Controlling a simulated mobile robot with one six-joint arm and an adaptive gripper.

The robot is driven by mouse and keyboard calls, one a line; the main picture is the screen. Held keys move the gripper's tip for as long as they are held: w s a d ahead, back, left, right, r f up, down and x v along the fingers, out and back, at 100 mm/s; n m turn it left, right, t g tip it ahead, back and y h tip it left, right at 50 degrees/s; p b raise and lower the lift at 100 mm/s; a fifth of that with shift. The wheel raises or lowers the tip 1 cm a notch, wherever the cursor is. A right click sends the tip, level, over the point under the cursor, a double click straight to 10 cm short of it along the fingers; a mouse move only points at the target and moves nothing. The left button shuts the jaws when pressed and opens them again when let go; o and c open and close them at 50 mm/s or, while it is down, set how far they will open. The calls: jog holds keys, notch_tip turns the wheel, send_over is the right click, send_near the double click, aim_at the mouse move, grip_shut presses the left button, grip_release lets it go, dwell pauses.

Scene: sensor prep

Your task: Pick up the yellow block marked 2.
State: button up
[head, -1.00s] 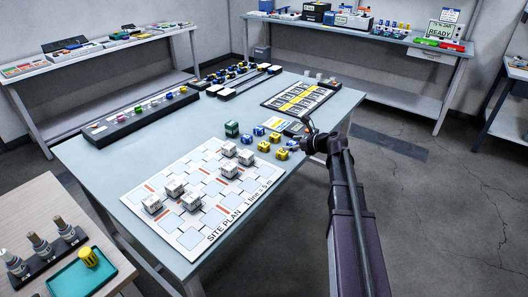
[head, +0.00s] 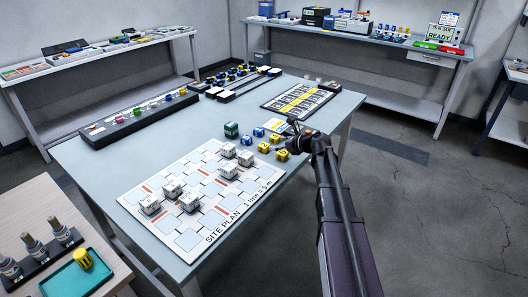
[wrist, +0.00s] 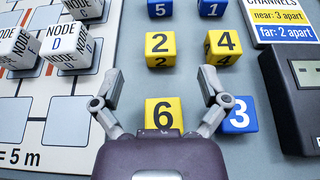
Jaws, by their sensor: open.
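The yellow block marked 2 (wrist: 160,47) sits on the grey-blue table in the upper middle of the wrist view. In the head view the yellow block marked 2 (head: 263,147) is beside the site plan's right edge. My gripper (wrist: 160,75) is open and empty, its two fingers spread wide. In the wrist view its fingertips show just below block 2 and to either side of it, not around it. A yellow block marked 6 (wrist: 163,112) lies between the fingers, nearer my palm. In the head view my gripper (head: 294,128) is over the right side of the block group.
A yellow block marked 4 (wrist: 222,46) stands right of block 2. A blue block marked 3 (wrist: 239,115) is by the right finger. White node blocks (wrist: 67,45) stand left; a dark case (wrist: 305,85) right.

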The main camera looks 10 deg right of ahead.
aim_at(265, 146)
jog(key=shift+x, duration=1.05)
jog(key=shift+b, duration=0.3)
jog(key=shift+w+a+f+b, duration=1.05)
jog(key=shift+w+f+b, duration=0.05)
jog(key=shift+f, duration=0.1)
jog(key=shift+w+a+f, duration=0.1)
jog(key=shift+w+a, duration=0.35)
jog(key=shift+a, duration=0.1)
jog(key=c, duration=1.1)
